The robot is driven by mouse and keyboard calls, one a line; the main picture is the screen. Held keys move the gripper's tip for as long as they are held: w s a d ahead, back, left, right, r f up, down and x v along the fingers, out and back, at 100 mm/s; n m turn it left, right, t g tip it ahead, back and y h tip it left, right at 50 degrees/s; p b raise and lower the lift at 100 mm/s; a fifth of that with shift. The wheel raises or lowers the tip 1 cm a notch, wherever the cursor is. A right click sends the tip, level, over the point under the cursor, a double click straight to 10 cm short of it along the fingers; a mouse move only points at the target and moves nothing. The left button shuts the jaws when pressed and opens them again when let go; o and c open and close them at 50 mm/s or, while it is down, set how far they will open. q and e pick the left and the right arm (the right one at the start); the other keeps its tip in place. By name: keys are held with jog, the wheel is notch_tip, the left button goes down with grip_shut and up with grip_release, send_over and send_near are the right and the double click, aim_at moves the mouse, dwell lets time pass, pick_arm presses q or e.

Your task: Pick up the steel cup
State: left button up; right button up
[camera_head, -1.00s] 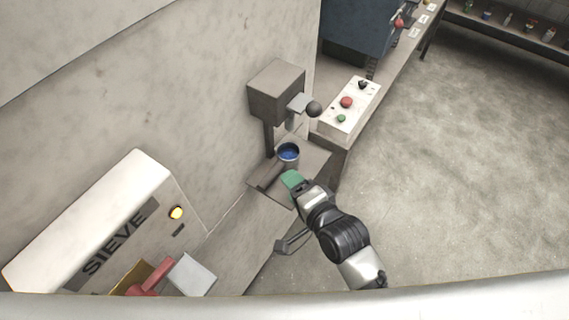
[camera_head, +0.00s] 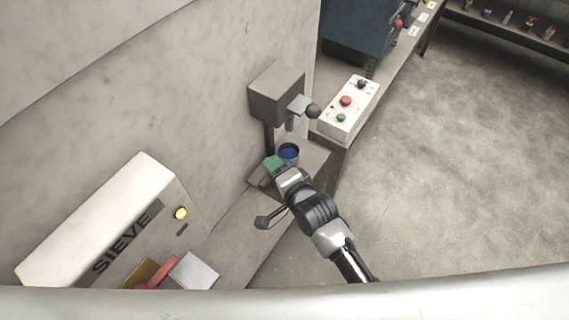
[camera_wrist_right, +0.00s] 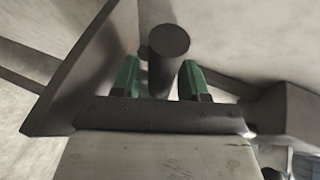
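The steel cup (camera_head: 289,152), with blue inside, stands upright under the head of a small grey press in the head view. My right gripper (camera_head: 273,165), with green fingertips, is close beside the cup at its lower left. In the right wrist view the two green fingers (camera_wrist_right: 160,80) are apart, so it is open. A dark grey cylinder (camera_wrist_right: 168,45) shows between them; I cannot tell whether it lies within the grip. I cannot make out the cup in the wrist view. My left gripper is not in view.
The press (camera_head: 276,95) rises behind the cup, with a black ball knob (camera_head: 313,111). A white control box (camera_head: 349,107) with red and green buttons is to the right. The sieve machine (camera_head: 100,222) is at lower left. Open floor (camera_head: 450,170) lies at right.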

grip_shut()
jog(key=shift+r, duration=0.2)
